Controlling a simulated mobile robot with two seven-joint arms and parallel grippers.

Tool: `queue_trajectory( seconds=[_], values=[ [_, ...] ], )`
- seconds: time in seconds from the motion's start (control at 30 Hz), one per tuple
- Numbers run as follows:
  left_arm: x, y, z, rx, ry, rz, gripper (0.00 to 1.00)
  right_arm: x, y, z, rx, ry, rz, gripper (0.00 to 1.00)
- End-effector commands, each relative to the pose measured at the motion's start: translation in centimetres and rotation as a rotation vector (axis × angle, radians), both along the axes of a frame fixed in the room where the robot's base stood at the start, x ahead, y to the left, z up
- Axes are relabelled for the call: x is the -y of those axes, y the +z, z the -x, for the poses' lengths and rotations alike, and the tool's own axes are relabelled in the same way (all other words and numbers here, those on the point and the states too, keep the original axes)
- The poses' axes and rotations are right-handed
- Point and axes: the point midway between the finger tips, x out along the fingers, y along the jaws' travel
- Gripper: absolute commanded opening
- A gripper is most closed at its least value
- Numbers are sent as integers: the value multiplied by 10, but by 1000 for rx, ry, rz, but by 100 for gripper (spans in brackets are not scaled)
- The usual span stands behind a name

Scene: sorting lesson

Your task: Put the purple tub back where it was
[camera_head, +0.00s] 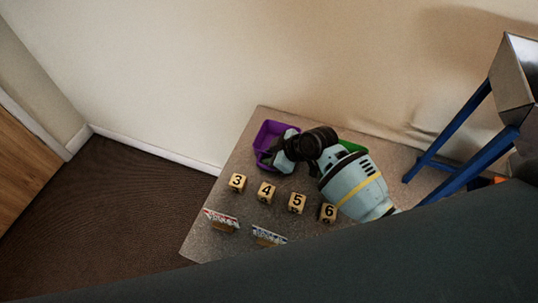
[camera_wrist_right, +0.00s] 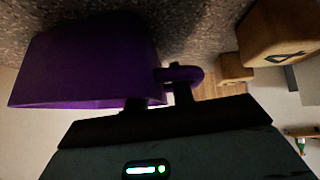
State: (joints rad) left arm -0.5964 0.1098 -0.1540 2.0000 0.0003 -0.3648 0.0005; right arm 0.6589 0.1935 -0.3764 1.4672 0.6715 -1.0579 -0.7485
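The purple tub (camera_head: 266,135) is at the back left of the grey table (camera_head: 205,240), upright, partly covered by my right gripper (camera_head: 280,153). In the right wrist view the tub (camera_wrist_right: 90,65) fills the upper left, with a small purple loop handle on its side. There my right gripper (camera_wrist_right: 160,98) has its fingers close together at the handle side, one on each side of the tub's wall, and seems shut on it. I cannot tell whether the tub's base touches the table. My left gripper is not in view.
Wooden number blocks 3 (camera_head: 237,182), 4 (camera_head: 266,191), 5 (camera_head: 297,202) and 6 (camera_head: 328,212) stand in a row. Two small signs (camera_head: 221,220) (camera_head: 269,236) stand in front. A green tub (camera_head: 352,146) is mostly behind my right arm. A blue-legged stand (camera_head: 455,130) is at right.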

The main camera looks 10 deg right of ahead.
Motion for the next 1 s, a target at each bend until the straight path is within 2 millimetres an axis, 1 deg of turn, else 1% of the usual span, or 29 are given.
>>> queue_trajectory(
  seconds=[0.13,0.27,0.37,0.7,0.83,1.0],
  values=[
    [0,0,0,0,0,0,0,0,1,0,0,0,0,24],
    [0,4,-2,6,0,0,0,2,7,1,1,0,2,24],
    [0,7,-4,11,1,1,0,10,18,6,3,0,2,24],
    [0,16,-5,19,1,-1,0,43,69,35,4,0,2,24],
    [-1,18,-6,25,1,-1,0,53,82,44,3,1,2,24],
    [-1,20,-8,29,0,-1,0,59,92,50,1,0,1,24]
  ],
)
